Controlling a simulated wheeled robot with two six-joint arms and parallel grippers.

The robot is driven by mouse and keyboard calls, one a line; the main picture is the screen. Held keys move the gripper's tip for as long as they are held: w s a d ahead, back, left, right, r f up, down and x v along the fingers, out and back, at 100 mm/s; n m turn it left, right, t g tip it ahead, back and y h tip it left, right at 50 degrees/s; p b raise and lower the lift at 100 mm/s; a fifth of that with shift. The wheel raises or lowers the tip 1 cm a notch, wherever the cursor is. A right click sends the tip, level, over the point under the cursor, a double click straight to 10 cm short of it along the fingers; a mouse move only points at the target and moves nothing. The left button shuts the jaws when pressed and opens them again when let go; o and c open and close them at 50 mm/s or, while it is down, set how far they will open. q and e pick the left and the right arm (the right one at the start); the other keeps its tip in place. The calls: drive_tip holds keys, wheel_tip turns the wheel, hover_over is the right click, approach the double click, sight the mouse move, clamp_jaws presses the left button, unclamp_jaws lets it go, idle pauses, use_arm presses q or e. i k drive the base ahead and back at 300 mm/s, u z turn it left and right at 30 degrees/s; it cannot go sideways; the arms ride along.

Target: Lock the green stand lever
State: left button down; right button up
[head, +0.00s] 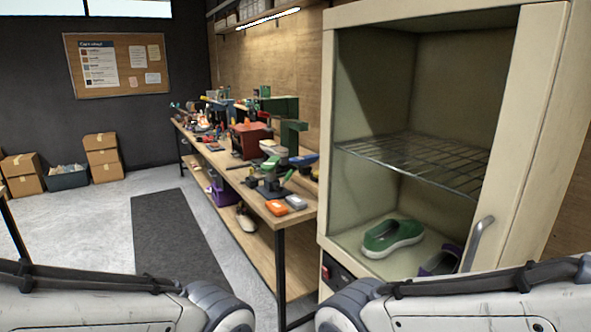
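On the workbench (228,173) to the left of the cabinet, a tall green stand (292,135) rises near the wall. A smaller dark stand (268,187) stands nearer the front end of the bench, with a short green lever-like piece (289,174) tilted up beside it. It is too small to tell whether this lever is locked. Only links of my two arms show along the bottom edge. Neither gripper is in view.
An open cream cabinet (440,14) with a wire shelf (415,160) fills the right side, holding a green sneaker (392,238) and a partly hidden purple shoe (440,262). The floor mat (170,235) is clear.

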sight(286, 179)
drive_tip(key=u, duration=0.5)
drive_tip(key=i, duration=0.9)
drive_tip(key=u, duration=0.7)
drive_tip(key=i, duration=1.5)
drive_tip(key=z, duration=0.65)
drive_tip(key=i, duration=0.8)
drive_tip(key=z, duration=1.35)
drive_tip(key=i, duration=0.55)
drive_tip(key=z, duration=0.45)
